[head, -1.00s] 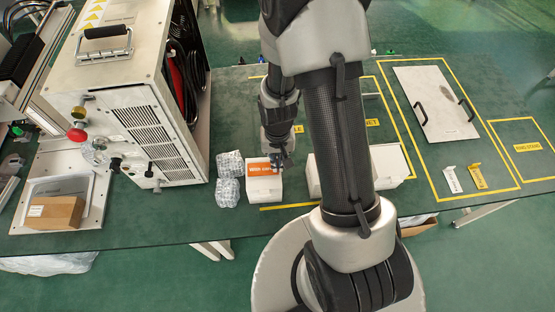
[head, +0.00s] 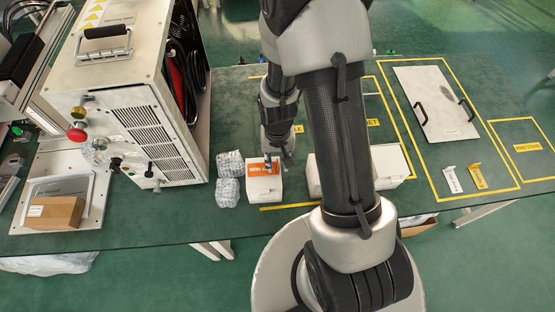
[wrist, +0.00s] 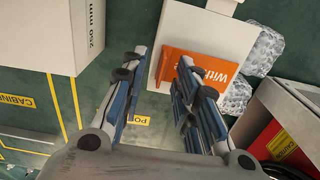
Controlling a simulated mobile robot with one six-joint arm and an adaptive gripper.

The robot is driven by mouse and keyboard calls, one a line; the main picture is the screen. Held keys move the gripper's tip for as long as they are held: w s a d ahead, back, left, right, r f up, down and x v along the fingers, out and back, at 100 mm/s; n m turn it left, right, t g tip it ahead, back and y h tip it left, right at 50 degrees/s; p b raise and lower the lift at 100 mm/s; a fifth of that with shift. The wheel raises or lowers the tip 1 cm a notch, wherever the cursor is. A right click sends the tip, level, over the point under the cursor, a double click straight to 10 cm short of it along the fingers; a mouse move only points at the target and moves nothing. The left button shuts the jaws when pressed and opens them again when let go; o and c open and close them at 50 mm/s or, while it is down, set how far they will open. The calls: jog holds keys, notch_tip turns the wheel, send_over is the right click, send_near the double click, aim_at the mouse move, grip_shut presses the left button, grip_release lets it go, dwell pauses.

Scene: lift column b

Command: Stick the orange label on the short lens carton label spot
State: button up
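The orange label (head: 256,168), with white lettering, lies on the top of the smaller white carton (head: 264,189). In the wrist view the orange label (wrist: 203,66) looks flat on the white carton (wrist: 190,38), with a raised tab along its left edge. My gripper (head: 278,164) is just above the carton top. In the wrist view my gripper (wrist: 160,75) has its fingers spread wide with nothing held between them. The right finger overlaps the label's lower part and hides some of it. I cannot tell whether that finger touches the label.
A larger white carton (head: 389,164) stands to the right, partly behind my arm. Bubble-wrapped packs (head: 229,178) sit close on the left, beside a large metal cabinet (head: 150,125). White (head: 452,179) and yellow (head: 477,176) labels stand on the mat at right.

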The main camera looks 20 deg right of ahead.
notch_tip(320, 180, up, 12)
jog(key=shift+f, duration=0.15)
dwell(0.7)
jog(key=s+a+r+n+t+b, duration=0.1)
jog(key=s+a+r+n+t, duration=0.1)
jog(key=s+r, duration=0.5)
jog(key=s+a+r+n+t, duration=0.2)
jog(key=s+r, duration=0.5)
jog(key=r, duration=0.4)
jog(key=shift+r+t+b, duration=0.25)
jog(key=shift+t+b, duration=0.05)
jog(key=shift+b, duration=0.05)
jog(key=shift+a, duration=0.1)
